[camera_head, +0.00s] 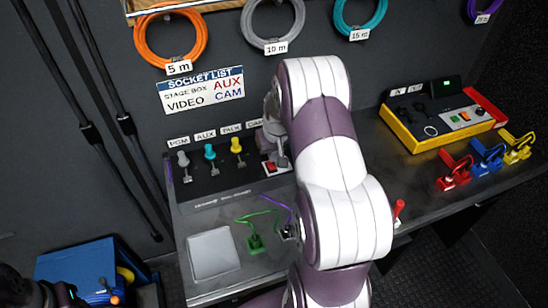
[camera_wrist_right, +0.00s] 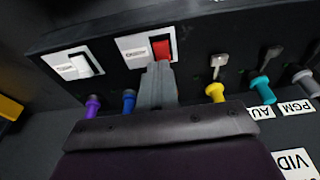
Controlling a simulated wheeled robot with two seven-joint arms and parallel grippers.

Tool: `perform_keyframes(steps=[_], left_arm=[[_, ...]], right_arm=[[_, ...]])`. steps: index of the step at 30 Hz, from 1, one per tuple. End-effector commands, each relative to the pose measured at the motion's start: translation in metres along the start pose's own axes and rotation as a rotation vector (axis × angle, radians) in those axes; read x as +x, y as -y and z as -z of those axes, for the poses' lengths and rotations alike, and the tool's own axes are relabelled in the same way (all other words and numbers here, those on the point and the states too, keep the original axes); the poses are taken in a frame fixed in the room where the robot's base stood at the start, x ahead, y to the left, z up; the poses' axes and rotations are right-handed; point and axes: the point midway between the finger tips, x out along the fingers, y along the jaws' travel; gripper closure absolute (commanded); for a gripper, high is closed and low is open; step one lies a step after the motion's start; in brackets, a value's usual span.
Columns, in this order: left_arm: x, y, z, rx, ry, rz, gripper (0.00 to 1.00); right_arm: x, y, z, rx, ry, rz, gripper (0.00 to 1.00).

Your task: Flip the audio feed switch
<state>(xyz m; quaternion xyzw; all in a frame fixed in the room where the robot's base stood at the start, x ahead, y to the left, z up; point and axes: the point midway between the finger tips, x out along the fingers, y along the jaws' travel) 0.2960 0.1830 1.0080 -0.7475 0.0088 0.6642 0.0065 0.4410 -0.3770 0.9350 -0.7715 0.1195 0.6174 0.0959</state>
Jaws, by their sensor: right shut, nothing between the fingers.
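The red rocker switch (camera_wrist_right: 161,48) sits on a white labelled plate on a black panel in the right wrist view; its label is too small to read. It also shows in the head view (camera_head: 270,167), partly hidden by my right gripper (camera_head: 281,158). A second plate with a white rocker (camera_wrist_right: 82,65) is beside it. I cannot tell from the labels which one is the audio feed switch. My right gripper (camera_wrist_right: 157,70) is shut and empty, its fingertips at the lower edge of the red rocker; contact cannot be told. My left gripper's fingers do not show.
Yellow (camera_head: 236,146), teal (camera_head: 210,153) and grey (camera_head: 183,159) plugs stand along the panel. A green connector (camera_head: 255,243) lies on the desk. A yellow-sided console (camera_head: 410,138) is right. My right arm hides the desk's middle.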

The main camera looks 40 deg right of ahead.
Motion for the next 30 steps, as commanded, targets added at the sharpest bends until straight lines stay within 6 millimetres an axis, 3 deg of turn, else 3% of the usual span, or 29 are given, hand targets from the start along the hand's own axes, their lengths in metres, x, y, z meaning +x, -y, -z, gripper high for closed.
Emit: perform_keyframes(steps=[7, 30], left_arm=[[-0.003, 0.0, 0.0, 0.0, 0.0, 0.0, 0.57], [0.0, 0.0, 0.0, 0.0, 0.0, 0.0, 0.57]], right_arm=[[0.019, 0.0, -0.008, 0.0, 0.0, -0.001, 1.0], [0.029, 0.0, -0.015, 0.0, -0.001, 0.0, 1.0]])
